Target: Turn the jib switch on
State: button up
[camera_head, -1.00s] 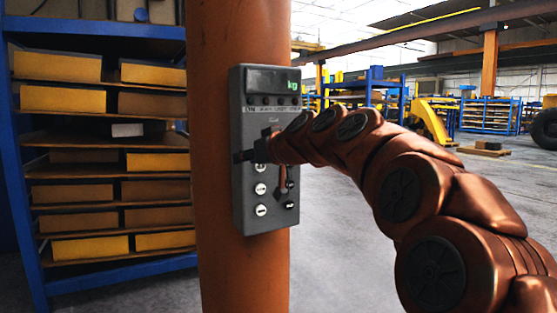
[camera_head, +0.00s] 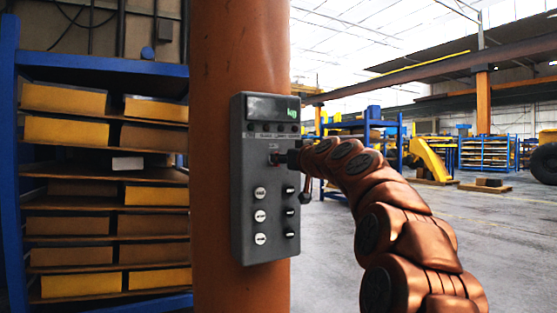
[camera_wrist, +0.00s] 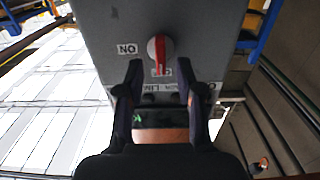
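The jib switch is a round knob with a red pointer stripe, on a grey control box (camera_head: 262,225) fixed to an orange column. In the wrist view the knob (camera_wrist: 160,50) shows just past my fingertips, its red stripe running down the picture. An upside-down "ON" label (camera_wrist: 127,48) is left of it; another small label below the knob is partly hidden. In the head view my gripper (camera_head: 286,158) is just right of the knob; contact cannot be told.
The box has a display (camera_head: 272,108) at its top and white buttons (camera_head: 260,216) and dark switches (camera_head: 290,212) below the knob. The orange column (camera_head: 225,50) stands behind it. A blue shelf with yellow boxes (camera_head: 65,131) is at left. Open floor lies right.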

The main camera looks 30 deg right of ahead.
jog(key=shift+w+d, duration=0.1)
jog(key=shift+w, duration=1.4)
grip_shut()
